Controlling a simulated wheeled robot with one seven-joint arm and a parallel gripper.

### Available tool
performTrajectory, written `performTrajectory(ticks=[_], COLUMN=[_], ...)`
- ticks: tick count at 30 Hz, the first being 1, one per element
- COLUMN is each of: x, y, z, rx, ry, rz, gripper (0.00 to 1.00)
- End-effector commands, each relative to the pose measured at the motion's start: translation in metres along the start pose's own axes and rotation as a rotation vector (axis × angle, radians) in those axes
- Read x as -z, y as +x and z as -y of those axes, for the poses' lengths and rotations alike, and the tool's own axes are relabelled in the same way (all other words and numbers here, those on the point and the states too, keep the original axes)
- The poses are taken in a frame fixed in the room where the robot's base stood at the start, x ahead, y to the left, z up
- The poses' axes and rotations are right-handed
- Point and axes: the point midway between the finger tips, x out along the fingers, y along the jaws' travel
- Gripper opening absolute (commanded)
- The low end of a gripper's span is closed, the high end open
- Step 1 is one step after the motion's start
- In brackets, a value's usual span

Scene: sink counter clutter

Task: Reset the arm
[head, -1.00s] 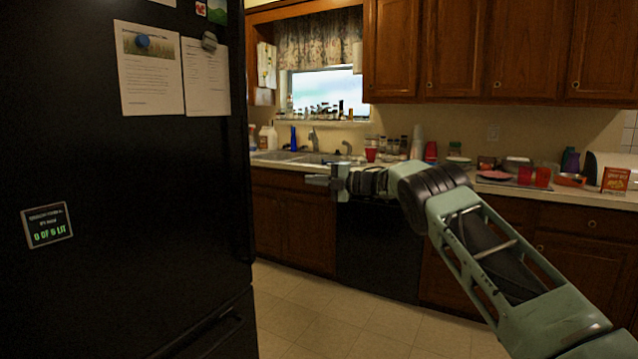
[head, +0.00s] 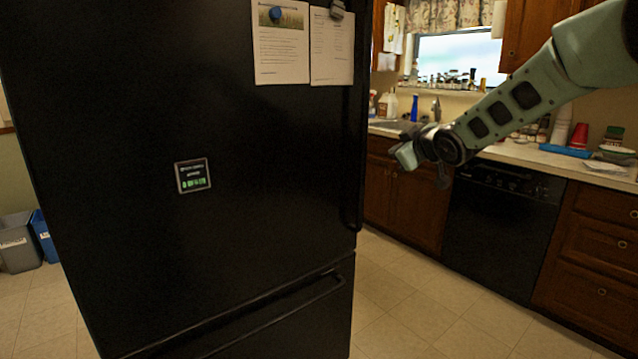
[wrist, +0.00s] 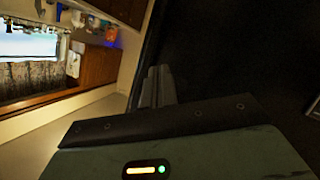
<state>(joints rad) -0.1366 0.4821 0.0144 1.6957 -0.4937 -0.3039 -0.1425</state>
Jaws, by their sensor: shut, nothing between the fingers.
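My arm (head: 520,105) reaches in from the upper right in the head view, bent at a dark round joint. Its end hangs in the air in front of the counter, just right of the black fridge. In the wrist view my gripper (wrist: 155,88) shows as dark fingers close together past the edge of the hand. Nothing is held between them. In the head view the fingers are small and dark, and hard to make out.
The black fridge (head: 120,130) fills the left, with papers on its door. The sink (head: 395,125), black dishwasher (head: 502,215) and counter (head: 560,163) with cups stand to the right. Grey and blue bins (head: 18,243) stand far left. The tiled floor (head: 400,310) is clear.

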Motion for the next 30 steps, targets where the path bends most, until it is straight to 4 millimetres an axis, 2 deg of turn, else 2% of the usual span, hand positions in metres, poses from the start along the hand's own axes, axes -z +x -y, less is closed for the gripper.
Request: performTrajectory(ticks=[1,5,6,11,15,18,22,24,26,30], x=[0.004,-0.005,-0.009,-0.032,-0.059,-0.08,-0.104,-0.113,-0.118,-0.121], y=[-0.022,-0.077,-0.096,-0.181,-0.264,-0.32,-0.377,-0.397,-0.408,-0.415], z=[0.032,0.109,0.131,0.209,0.261,0.287,0.306,0.311,0.314,0.315], rx=[0.054,0.183,0.221,0.361,0.464,0.518,0.562,0.574,0.58,0.584], ry=[0.053,0.156,0.179,0.231,0.239,0.231,0.215,0.207,0.203,0.201], rz=[0.067,0.247,0.302,0.52,0.717,0.848,0.981,1.029,1.057,1.075], gripper=[0.0,0.0,0.0,0.0,0.0,0.0,0.0,0.0,0.0,0.0])
